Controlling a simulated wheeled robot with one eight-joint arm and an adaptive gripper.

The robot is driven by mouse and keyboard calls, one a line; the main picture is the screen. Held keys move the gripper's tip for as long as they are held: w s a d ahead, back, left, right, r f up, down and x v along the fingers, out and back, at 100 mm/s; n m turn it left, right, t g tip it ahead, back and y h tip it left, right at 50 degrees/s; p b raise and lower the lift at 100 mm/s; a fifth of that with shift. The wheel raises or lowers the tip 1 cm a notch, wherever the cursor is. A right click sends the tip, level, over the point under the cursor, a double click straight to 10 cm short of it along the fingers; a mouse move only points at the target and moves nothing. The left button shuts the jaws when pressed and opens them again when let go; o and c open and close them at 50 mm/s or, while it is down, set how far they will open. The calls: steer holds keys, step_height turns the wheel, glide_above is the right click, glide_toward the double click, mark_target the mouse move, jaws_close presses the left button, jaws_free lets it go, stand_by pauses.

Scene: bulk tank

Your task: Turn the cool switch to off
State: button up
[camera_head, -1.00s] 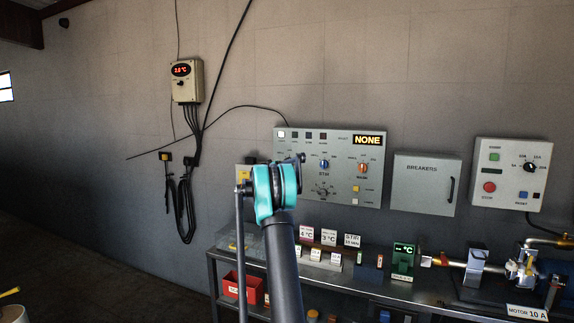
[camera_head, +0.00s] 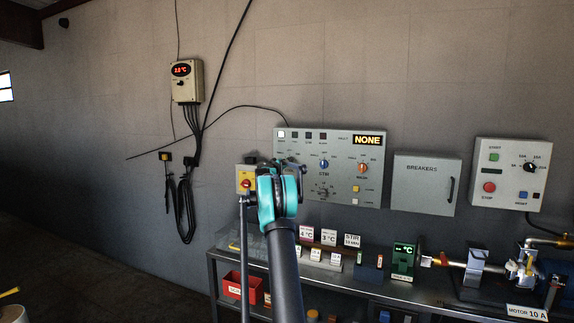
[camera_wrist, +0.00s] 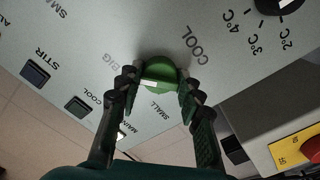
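In the wrist view, a round green knob (camera_wrist: 160,75) with a small white mark sits on the grey panel (camera_wrist: 100,40), with the label COOL beside it and BIG and SMALL near it. My gripper (camera_wrist: 159,84) has one dark finger on each side of this knob, with the fingertips very close to its edges. Whether both fingers press on it I cannot tell. In the head view, the grey control panel (camera_head: 340,185) shows a NONE display. My wrist hides the panel's lower left part, including the green knob.
The breakers box (camera_head: 425,185) hangs to the right. A bench (camera_head: 340,280) with small signs stands below.

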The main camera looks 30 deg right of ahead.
steer(key=c, duration=0.4)
steer(key=shift+n, duration=4.8)
steer(key=o, duration=1.2)
steer(key=shift+r, duration=0.1)
steer(key=shift+c, duration=0.2)
steer(key=shift+s+a, duration=0.1)
steer(key=shift+a, duration=0.05)
